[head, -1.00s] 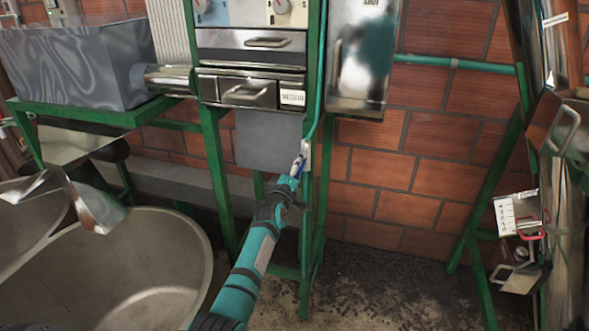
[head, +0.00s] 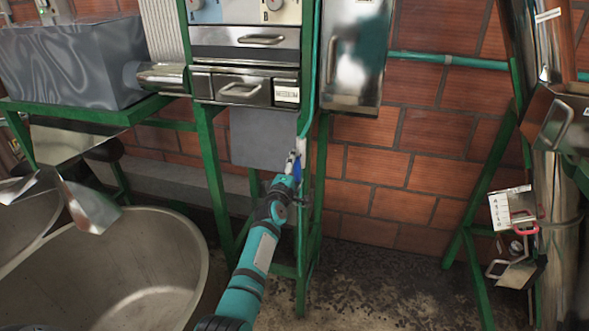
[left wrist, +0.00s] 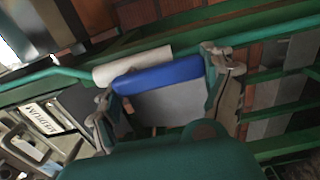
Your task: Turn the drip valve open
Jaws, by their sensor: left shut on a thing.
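The drip valve's blue handle (head: 297,172) is at the front of the green frame, below the panel with drawers. In the left wrist view the handle (left wrist: 158,78) is a broad blue bar beside a white cylindrical piece (left wrist: 132,65). My left gripper (head: 294,163) reaches up to it from below. In the left wrist view my left gripper (left wrist: 165,92) has one finger at each end of the blue bar and is shut on it. The valve's body is mostly hidden in the head view. My right gripper is not in view.
A green post (head: 308,215) stands right beside the valve. A teal pipe (head: 312,75) runs down to it. A steel box (head: 353,60) hangs at upper right. A large metal basin (head: 110,265) stands at lower left. The floor right of the frame is clear.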

